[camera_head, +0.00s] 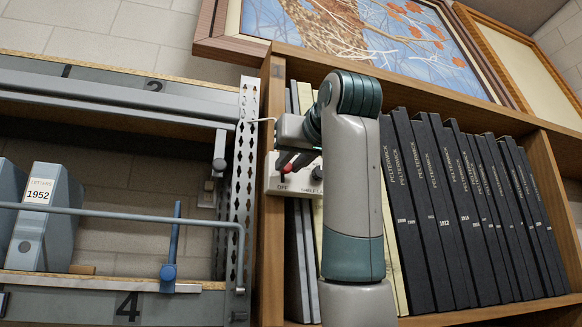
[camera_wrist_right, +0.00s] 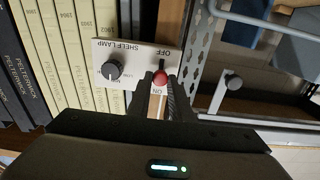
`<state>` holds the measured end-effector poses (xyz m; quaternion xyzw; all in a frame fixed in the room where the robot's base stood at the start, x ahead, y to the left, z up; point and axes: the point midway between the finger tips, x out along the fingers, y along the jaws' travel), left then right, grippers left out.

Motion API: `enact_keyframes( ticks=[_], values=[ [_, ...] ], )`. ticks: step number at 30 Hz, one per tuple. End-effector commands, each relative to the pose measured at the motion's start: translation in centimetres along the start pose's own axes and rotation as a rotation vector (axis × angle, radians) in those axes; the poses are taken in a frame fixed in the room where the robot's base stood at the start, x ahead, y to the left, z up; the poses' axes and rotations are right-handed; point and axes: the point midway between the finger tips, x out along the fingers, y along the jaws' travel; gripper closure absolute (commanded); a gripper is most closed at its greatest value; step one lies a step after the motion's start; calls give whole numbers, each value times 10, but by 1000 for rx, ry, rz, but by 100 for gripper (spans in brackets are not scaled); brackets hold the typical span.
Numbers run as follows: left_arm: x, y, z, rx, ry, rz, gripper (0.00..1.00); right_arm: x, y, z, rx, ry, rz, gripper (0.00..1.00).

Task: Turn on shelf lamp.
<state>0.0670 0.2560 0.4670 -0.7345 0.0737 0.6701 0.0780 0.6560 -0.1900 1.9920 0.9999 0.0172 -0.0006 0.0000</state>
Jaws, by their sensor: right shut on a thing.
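The shelf lamp's white switch plate (camera_wrist_right: 134,58) is fixed at the bookcase's edge. It carries a red-tipped lever (camera_wrist_right: 160,78) between the words OFF and ON, and a dark round knob (camera_wrist_right: 112,70) beside the words SHELF LAMP. My right gripper (camera_wrist_right: 161,86) is shut on the lever, one dark finger on each side of it. The red tip shows nearer the ON word in the wrist view, but I cannot tell its exact setting. In the head view the plate (camera_head: 277,187) is partly hidden behind my right arm and gripper (camera_head: 290,160). My left gripper is not in view.
Tall black volumes (camera_head: 440,210) fill the shelf right of my arm, with pale dated volumes (camera_wrist_right: 75,45) close to the plate. A perforated metal upright (camera_head: 243,180) and a grey rack with a rail (camera_head: 120,216) stand close on the left. Framed pictures (camera_head: 360,35) lean above.

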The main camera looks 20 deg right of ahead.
Motion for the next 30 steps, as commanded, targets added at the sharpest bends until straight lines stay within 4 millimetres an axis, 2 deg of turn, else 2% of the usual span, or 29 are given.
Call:
enact_keyframes(
  ticks=[1,4,13,14,15,16,30],
  values=[
    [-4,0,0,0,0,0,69,-1,0,-9,0,2,1,100],
    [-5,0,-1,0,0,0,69,-1,0,-18,0,2,1,100],
    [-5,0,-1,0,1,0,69,-2,1,-22,1,8,1,100],
    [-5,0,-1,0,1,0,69,-2,1,-22,1,9,1,76],
    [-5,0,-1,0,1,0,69,-2,1,-22,1,10,1,67],
    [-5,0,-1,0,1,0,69,-2,1,-22,1,9,1,62],
    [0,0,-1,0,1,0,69,-6,0,-18,0,3,0,62]
  ],
)
